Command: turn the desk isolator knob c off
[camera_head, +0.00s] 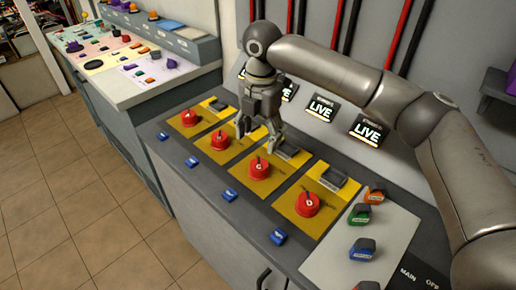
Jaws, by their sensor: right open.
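Several red isolator knobs sit in a row on yellow plates on the dark desk top. Knob C (260,167) is third from the left on its yellow plate (237,178). My right gripper (260,139) is open, fingers pointing down, above and a little behind knob C, near the knob to its left (221,139). It appears apart from the knobs. Knob D (308,204) is to the right, and another red knob (189,117) is at the far left. My left gripper is not in view.
Small blue tags (229,195) line the desk's front edge. Black LIVE signs (321,108) stand against the back wall. A pale panel (385,235) with coloured blocks lies at the right. Another counter (118,88) with coloured items stands at the upper left. The tiled floor is clear.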

